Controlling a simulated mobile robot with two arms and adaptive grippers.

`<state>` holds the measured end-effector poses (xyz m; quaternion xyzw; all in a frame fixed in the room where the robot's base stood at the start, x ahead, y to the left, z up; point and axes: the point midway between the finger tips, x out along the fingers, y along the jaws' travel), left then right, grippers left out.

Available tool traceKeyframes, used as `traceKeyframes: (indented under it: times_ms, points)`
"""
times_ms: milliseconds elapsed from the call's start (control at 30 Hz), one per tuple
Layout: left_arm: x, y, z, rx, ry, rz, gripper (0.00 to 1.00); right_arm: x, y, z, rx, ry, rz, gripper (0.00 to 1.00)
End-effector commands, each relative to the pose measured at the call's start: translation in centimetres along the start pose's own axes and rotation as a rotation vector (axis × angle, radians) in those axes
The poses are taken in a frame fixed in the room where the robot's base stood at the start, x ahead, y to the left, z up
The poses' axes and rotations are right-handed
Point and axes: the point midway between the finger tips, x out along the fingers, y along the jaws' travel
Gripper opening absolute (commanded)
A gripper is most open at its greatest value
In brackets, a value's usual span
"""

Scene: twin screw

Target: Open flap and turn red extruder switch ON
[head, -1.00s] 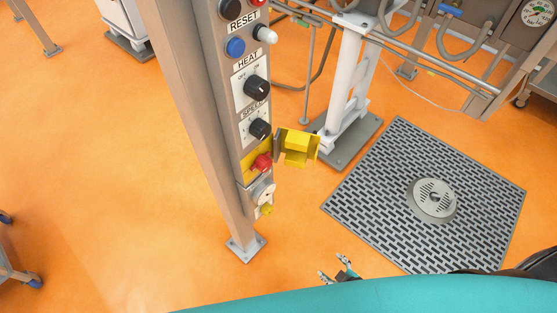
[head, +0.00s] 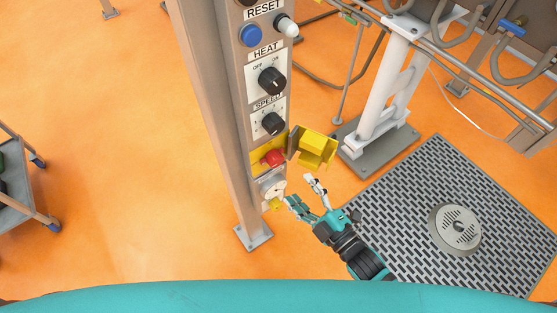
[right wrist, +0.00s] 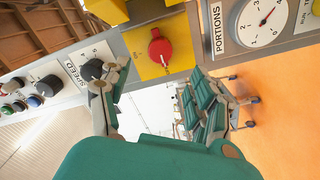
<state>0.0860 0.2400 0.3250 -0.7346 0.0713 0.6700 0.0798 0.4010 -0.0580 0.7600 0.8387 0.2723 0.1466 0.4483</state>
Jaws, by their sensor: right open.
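The red extruder switch (head: 272,158) sits on a yellow plate (head: 256,165) low on the control post. The yellow flap (head: 316,147) stands swung open to the right of the switch, so the switch is uncovered. My right gripper (head: 301,190) is open and empty, below the flap and to the lower right of the switch. In the right wrist view, the red switch (right wrist: 160,50) shows ahead, above and between the spread fingers (right wrist: 155,88), with a gap between. Its pointer is tilted down to the right. My left gripper is not in view.
The post (head: 222,130) also carries the speed knob (head: 273,123), the heat knob (head: 271,81) and a blue button (head: 251,36) above. A portions dial (head: 273,187) is just below. A floor grate (head: 400,215) lies to the right. A cart (head: 18,190) stands at left.

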Motion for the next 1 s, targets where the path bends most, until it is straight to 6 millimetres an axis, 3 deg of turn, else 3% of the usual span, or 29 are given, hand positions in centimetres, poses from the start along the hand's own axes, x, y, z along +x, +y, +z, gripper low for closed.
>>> traceKeyframes:
  times_ms: [200, 433, 600, 900, 1000]
  points:
    - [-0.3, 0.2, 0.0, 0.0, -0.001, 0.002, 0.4, 5.0, 0.1, -0.1, -0.001, 0.002, 0.002, 0.63]
    - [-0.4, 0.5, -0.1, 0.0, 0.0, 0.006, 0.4, 8.8, 0.0, 0.0, 0.001, 0.0, 0.001, 0.63]
    - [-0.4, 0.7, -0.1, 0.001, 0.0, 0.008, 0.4, 10.1, 0.0, 0.0, 0.001, -0.001, -0.001, 0.63]
    - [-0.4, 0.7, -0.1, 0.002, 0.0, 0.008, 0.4, 10.4, -0.1, 0.1, 0.001, -0.002, -0.002, 0.63]
    - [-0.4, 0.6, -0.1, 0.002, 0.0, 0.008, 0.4, 10.3, -0.1, 0.1, 0.001, -0.002, -0.002, 0.52]
